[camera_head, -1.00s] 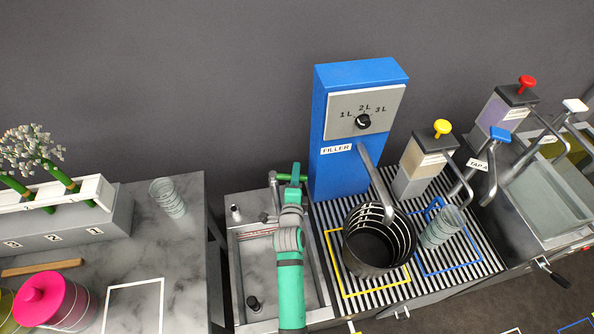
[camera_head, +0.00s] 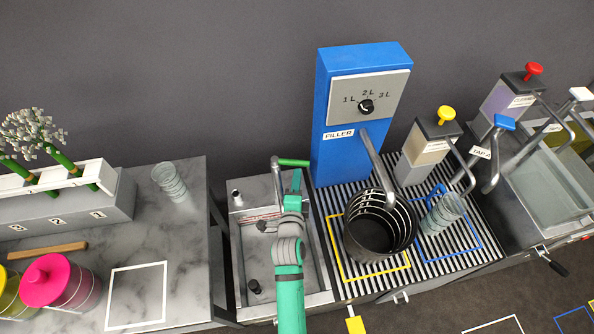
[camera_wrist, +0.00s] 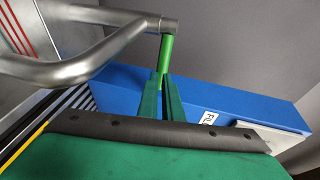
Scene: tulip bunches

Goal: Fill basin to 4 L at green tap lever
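The basin (camera_head: 240,262) is a steel-rimmed sink left of the filler, with red level lines (camera_head: 262,216) on its far wall. I cannot make out how much water it holds. The steel tap (camera_head: 276,185) at its back carries a green lever (camera_head: 293,162) that points right. The lever also shows in the wrist view (camera_wrist: 167,52), with its near end at my fingertips. My green gripper (camera_head: 297,182) is over the basin just on the near side of the lever. Its fingers (camera_wrist: 163,80) look nearly together with nothing clearly between them; contact with the lever is unclear.
The blue filler (camera_head: 330,160) stands right of the tap. A dark pot (camera_head: 372,245) is under its spout on the striped grate, with a clear glass (camera_head: 443,213) beside it. A marble counter (camera_head: 195,235) is on the left, with a pink canister (camera_head: 58,282).

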